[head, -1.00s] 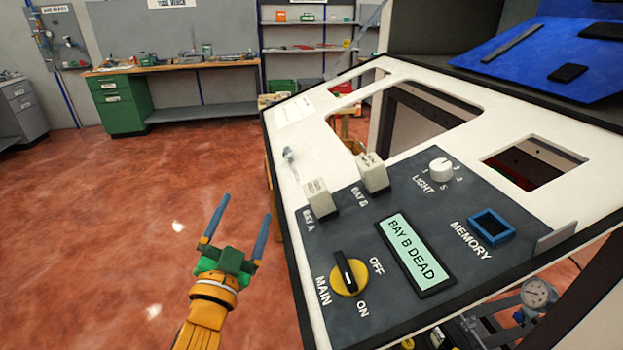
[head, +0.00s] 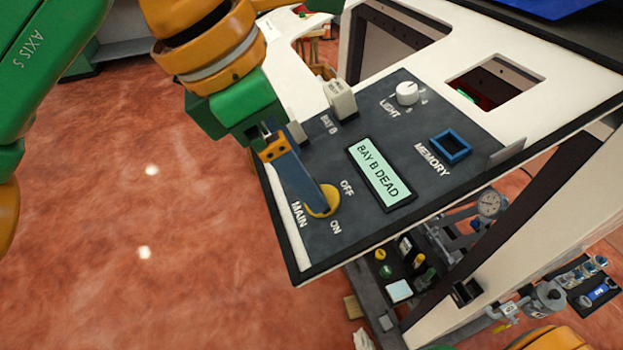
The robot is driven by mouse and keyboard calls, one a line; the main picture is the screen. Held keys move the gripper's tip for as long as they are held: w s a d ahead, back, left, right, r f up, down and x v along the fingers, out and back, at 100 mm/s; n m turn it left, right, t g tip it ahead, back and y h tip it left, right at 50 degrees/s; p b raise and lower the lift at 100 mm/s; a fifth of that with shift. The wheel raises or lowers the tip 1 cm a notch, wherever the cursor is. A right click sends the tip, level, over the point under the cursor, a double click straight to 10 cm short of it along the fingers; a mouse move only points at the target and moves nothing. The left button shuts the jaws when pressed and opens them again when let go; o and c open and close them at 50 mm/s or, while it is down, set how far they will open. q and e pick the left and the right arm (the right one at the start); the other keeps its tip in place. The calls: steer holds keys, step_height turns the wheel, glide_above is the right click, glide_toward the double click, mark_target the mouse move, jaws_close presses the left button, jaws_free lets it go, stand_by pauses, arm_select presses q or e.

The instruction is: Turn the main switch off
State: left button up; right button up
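The main switch (head: 328,204) is a round yellow plate on the dark grey panel (head: 345,236), with OFF printed above right and ON below right. Its black handle is hidden behind my gripper, so I cannot see where it points. My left gripper (head: 322,208) reaches down from the upper left with its blue fingers at the yellow plate. The fingers overlap in this view, so I cannot tell whether they are open or shut on the handle. My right gripper is not in view.
The display (head: 380,172) reads BAY B DEAD. The blue-framed memory slot (head: 450,147), white light knob (head: 407,93) and bay B switch (head: 341,99) stand nearby on the panel. Bay A's switch is mostly covered by my gripper. Open floor lies left.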

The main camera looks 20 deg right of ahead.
arm_select(q)
steer(key=x, duration=0.4)
steer(key=shift+d+f, duration=0.15)
steer(key=shift+d, duration=0.1)
steer(key=shift+a, duration=0.1)
steer(key=shift+c, duration=0.2)
steer(key=c, duration=1.3)
steer(key=shift+c, duration=0.2)
